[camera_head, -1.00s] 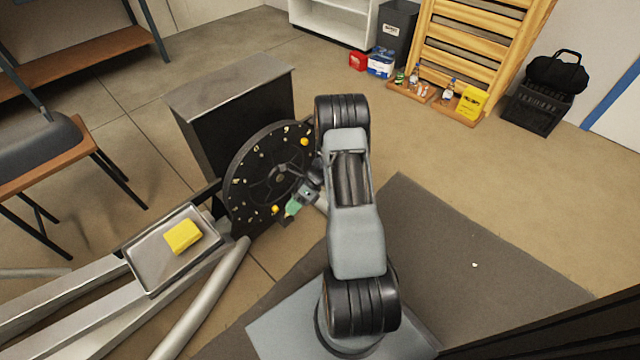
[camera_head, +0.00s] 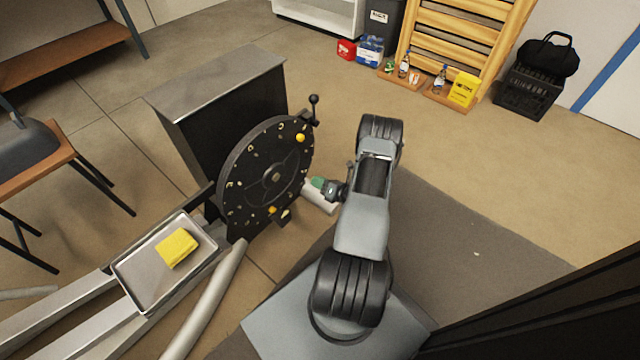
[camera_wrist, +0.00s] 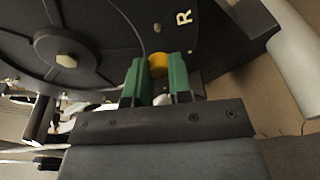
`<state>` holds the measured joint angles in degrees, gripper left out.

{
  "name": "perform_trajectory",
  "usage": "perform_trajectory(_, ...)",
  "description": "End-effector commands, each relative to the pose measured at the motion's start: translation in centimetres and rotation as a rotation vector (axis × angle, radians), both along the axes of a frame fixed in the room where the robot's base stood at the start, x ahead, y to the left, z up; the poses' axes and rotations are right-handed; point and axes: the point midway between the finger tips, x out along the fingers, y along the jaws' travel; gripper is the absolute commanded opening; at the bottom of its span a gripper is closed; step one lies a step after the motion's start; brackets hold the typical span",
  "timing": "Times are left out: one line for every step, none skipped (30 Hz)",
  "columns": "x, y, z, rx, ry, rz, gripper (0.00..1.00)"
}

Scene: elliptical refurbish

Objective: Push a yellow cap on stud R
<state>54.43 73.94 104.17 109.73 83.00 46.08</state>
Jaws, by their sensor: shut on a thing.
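My gripper (camera_wrist: 156,82) has green fingers and is shut on a yellow cap (camera_wrist: 158,64) at their tips. In the head view my gripper (camera_head: 318,184) is just right of the black disc (camera_head: 245,165), apparently off its face; the held cap cannot be made out there. The wrist view shows the disc (camera_wrist: 105,30) with a white letter R (camera_wrist: 183,17) beyond the cap, and a small stud (camera_wrist: 157,28) left of the letter. Other yellow caps sit near the disc's upper right edge (camera_head: 301,138) and low on it (camera_head: 273,210).
The disc stands upright against a dark cabinet (camera_head: 215,85), with a black-knobbed lever (camera_head: 313,100) at its upper right.

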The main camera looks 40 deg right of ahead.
Motion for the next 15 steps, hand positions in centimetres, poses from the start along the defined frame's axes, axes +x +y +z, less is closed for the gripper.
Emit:
perform_trajectory(0.4, 0.1, 0.0, -0.001, 0.000, 0.003, 0.00)
perform_trajectory(0.7, 0.2, 0.0, -0.001, 0.000, 0.003, 0.00)
perform_trajectory(1.0, 0.3, 0.0, -0.001, 0.001, 0.004, 0.00)
perform_trajectory(1.3, 0.3, 0.0, 0.000, 0.001, 0.004, 0.00)
perform_trajectory(1.5, 0.4, 0.0, 0.000, 0.000, 0.004, 0.00)
perform_trajectory(1.8, 0.5, 0.0, -0.001, 0.000, 0.004, 0.00)
perform_trajectory(2.0, 0.5, 0.0, -0.001, 0.000, 0.004, 0.00)
perform_trajectory(2.2, 0.5, 0.0, -0.001, 0.000, 0.004, 0.00)
perform_trajectory(2.5, 0.6, 0.0, -0.001, 0.000, 0.004, 0.00)
perform_trajectory(2.7, 0.6, 0.0, -0.002, 0.000, 0.005, 0.00)
perform_trajectory(2.9, 0.6, 0.0, -0.001, 0.000, 0.006, 0.00)
perform_trajectory(3.1, 0.7, 0.0, 0.000, 0.000, 0.006, 0.00)
perform_trajectory(3.3, 0.8, 0.0, 0.000, 0.001, 0.006, 0.00)
perform_trajectory(3.4, 0.8, 0.0, 0.000, 0.000, 0.006, 0.00)
perform_trajectory(3.6, 0.8, 0.0, 0.001, 0.000, 0.006, 0.00)
